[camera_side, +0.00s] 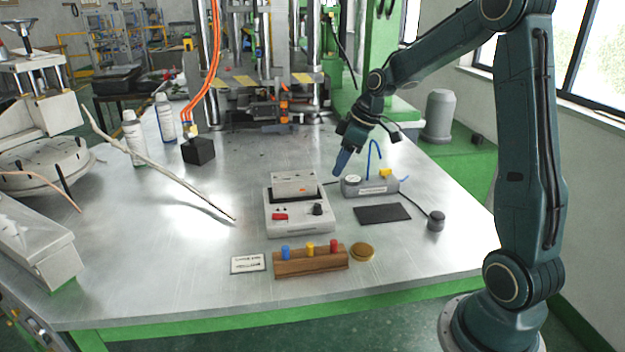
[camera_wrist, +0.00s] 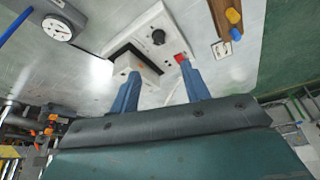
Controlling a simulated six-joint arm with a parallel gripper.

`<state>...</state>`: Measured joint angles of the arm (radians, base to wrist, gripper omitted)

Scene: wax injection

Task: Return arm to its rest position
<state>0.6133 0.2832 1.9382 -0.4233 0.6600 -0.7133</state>
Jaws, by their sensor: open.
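My gripper (camera_side: 342,162) hangs over the metal table, above and behind the grey device with the round gauge (camera_side: 370,186). In the wrist view my gripper (camera_wrist: 160,84) shows two blue fingers spread apart with nothing held between them. Beyond the fingers is the white machine (camera_wrist: 150,40) with a black knob and a red switch. In the side view the white machine (camera_side: 298,215) stands mid-table, left of my gripper and apart from it. The gauge device also shows at the upper left of the wrist view (camera_wrist: 58,28).
A wooden block (camera_side: 310,262) with blue, yellow and red pegs stands near the front edge. Beside it are a small sign (camera_side: 248,263) and a round brown disc (camera_side: 361,252). A dark pad (camera_side: 382,213) lies right of the machine. A press (camera_side: 262,90) stands behind.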

